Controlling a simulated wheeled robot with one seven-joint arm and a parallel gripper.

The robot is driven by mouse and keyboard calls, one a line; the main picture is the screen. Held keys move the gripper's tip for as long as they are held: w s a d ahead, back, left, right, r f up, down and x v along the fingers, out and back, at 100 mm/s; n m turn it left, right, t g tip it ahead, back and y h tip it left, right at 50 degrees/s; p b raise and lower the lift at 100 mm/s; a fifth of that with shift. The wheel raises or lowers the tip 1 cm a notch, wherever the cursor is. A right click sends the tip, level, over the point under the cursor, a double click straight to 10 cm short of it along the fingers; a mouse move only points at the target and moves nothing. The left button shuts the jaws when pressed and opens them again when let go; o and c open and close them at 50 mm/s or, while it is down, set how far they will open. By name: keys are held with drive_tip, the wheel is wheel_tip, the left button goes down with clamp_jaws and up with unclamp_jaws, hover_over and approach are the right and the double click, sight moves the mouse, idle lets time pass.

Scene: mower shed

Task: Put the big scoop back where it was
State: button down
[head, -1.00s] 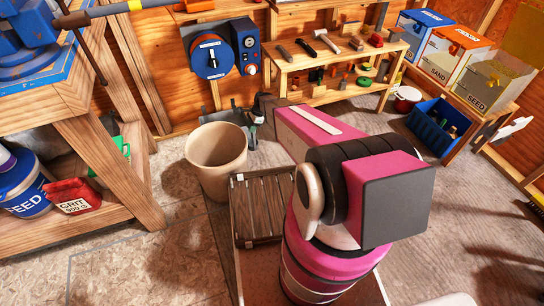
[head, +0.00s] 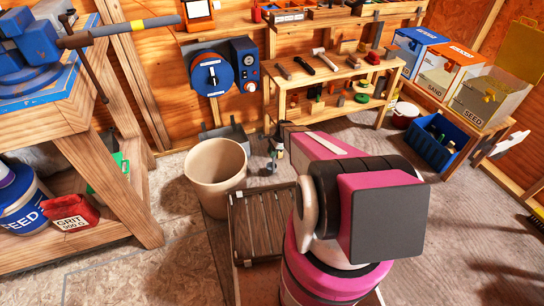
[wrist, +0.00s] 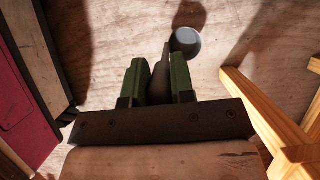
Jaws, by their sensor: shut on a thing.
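My gripper (wrist: 158,66) shows in the wrist view with its green fingers closed on both sides of a dark, slim handle. A round grey-blue cup (wrist: 186,42) shows just beyond the fingertips and looks like the bowl of the held scoop, the big scoop by the task's name. I cannot judge its size. In the head view my gripper (head: 272,145) is partly hidden behind my pink arm, low beside the beige bucket, with a small grey shape (head: 271,166) under it. The seed bin (head: 492,95) stands open at the right, with something yellow at its front.
The beige bucket (head: 215,178) and a slatted wooden crate (head: 262,225) stand left of my arm. A workbench (head: 110,165) is at left, a low tool bench (head: 340,78) at the back. A blue tub (head: 436,142) sits by the bins. Floor between is mostly clear.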

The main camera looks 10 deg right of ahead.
drive_tip(key=shift+f, duration=1.35)
drive_tip(key=c, duration=1)
unclamp_jaws()
drive_tip(key=shift+f, duration=0.1)
drive_tip(key=s+v, duration=0.1)
drive_tip(key=v, duration=1.1)
drive_tip(key=s+a+r+n+h, duration=0.1)
drive_tip(key=s+r+n, duration=0.4)
drive_tip(key=s+r, duration=0.2)
drive_tip(key=s+a+r+n+h, duration=0.2)
drive_tip(key=s+r+n, duration=0.3)
drive_tip(key=r, duration=0.5)
drive_tip(key=s+a+r+n+h, duration=0.1)
drive_tip(key=s+r+n, duration=0.4)
drive_tip(key=s+r, duration=0.3)
drive_tip(key=shift+s+a+r+n+t+h, duration=0.1)
drive_tip(key=shift+s+a+n+t+h, duration=0.1)
drive_tip(key=shift+s, duration=0.35)
drive_tip(key=shift+s+a+r+n+t+h, duration=0.1)
drive_tip(key=shift+s+a+n+t, duration=0.1)
drive_tip(key=shift+s, duration=0.35)
